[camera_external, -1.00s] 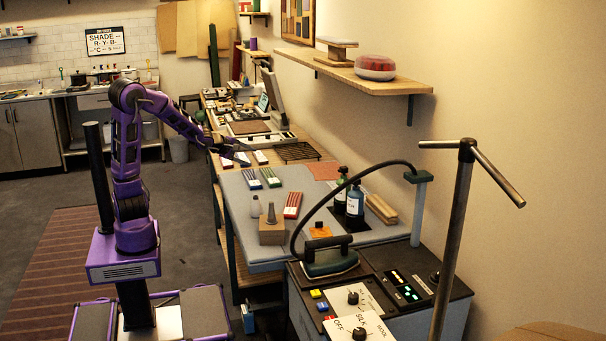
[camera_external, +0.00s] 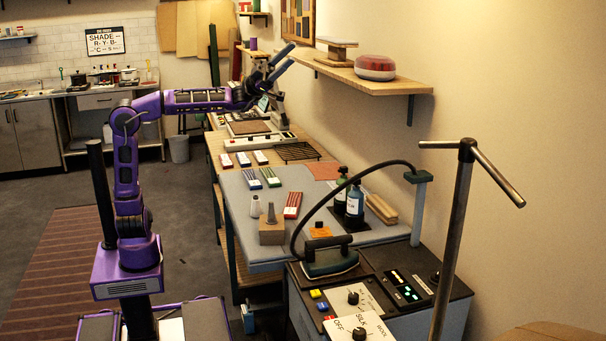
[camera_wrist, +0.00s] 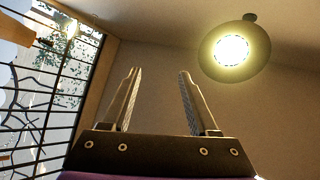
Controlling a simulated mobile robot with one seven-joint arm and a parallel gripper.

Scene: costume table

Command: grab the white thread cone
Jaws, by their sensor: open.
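A small white cone (camera_external: 255,206), which looks like the thread cone, stands upright on the near left part of the grey-topped table (camera_external: 236,190). It is just left of a wooden block (camera_external: 271,234) with a grey cone (camera_external: 271,213) on it. My gripper (camera_external: 287,58) is raised high toward the back, well above and away from the white cone, with its fingers pointing up and to the right. In the wrist view, the fingers (camera_wrist: 159,74) are apart with nothing between them. The white cone is not in the wrist view.
Two dark bottles (camera_external: 354,202) and a red-striped pack (camera_external: 292,205) stand or lie right of the cones. An iron (camera_external: 330,257) and its curved hose are in front. A wall shelf (camera_external: 365,80) juts out right of my gripper. A ceiling lamp (camera_wrist: 234,50) shows in the wrist view.

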